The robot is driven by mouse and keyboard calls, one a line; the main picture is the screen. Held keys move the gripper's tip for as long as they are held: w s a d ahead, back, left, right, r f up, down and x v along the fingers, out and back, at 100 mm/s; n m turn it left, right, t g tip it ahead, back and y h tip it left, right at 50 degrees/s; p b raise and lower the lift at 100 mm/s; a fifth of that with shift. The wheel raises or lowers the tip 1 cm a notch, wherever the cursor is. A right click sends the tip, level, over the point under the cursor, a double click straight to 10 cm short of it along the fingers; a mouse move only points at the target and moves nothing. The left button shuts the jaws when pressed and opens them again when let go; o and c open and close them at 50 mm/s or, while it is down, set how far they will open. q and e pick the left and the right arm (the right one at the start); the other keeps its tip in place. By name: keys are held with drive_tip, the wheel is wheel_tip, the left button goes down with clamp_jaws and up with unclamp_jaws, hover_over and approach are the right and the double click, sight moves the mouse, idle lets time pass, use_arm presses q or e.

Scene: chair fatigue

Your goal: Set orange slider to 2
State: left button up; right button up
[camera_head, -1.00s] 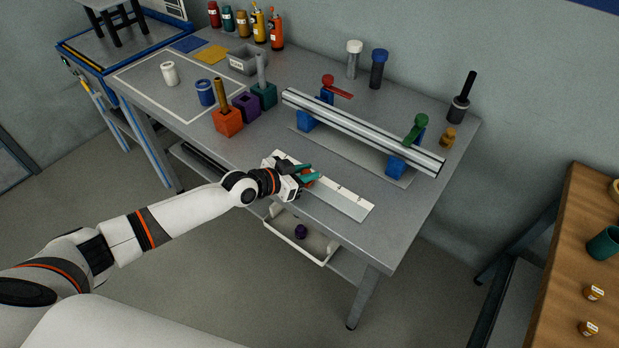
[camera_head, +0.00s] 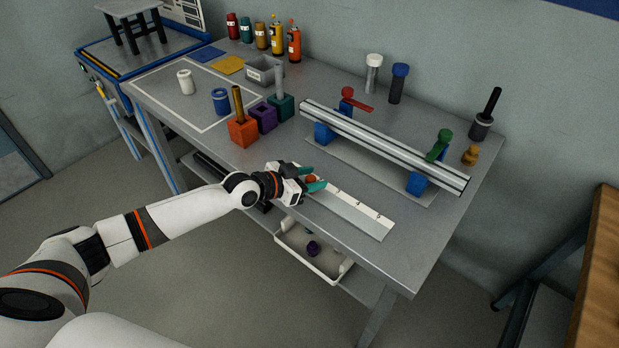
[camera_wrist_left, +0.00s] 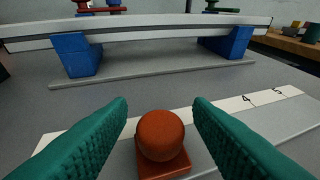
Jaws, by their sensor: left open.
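The orange slider (camera_wrist_left: 162,140) has a round knob on a square base and sits on the white numbered scale strip (camera_head: 352,213). In the left wrist view it stands between the two green fingertips, with a gap on each side. Marks 4 and 5 show on the strip to its right; the mark beside the slider is hidden or out of sight. In the head view the slider (camera_head: 311,179) shows between the fingers near the strip's left end. My left gripper (camera_head: 314,180) is open around it. My right gripper is not in view.
Behind the strip, a metal rail (camera_head: 380,145) rests on blue blocks with a red clamp (camera_head: 348,95) and a green clamp (camera_head: 440,145). Orange, purple and teal blocks stand to the left.

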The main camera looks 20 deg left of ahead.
use_arm(q)
drive_tip(key=v, duration=1.2)
drive_tip(key=s+d+f+g+y, duration=0.1)
drive_tip(key=s+d+f+g, duration=0.1)
drive_tip(key=s+d+f, duration=0.3)
drive_tip(key=s+d+f+g, duration=0.1)
drive_tip(key=s+d+f, duration=0.1)
drive_tip(key=s+d, duration=0.45)
drive_tip(key=s+a+f+n+g+y, duration=0.1)
drive_tip(key=s+a+n+g+y, duration=0.15)
drive_tip(key=s, duration=0.35)
drive_tip(key=s+a+f+n+g+y, duration=0.2)
drive_tip(key=s+a+y, duration=0.15)
drive_tip(key=s, duration=0.35)
wheel_tip(320, 180, down, 24)
drive_tip(key=s+g, duration=0.1)
drive_tip(key=s+a+f+g, duration=0.1)
drive_tip(key=s+a+f, duration=0.1)
drive_tip(key=s+f, duration=1.5)
drive_tip(key=shift+a+f+y, duration=0.3)
drive_tip(key=shift+f, duration=0.1)
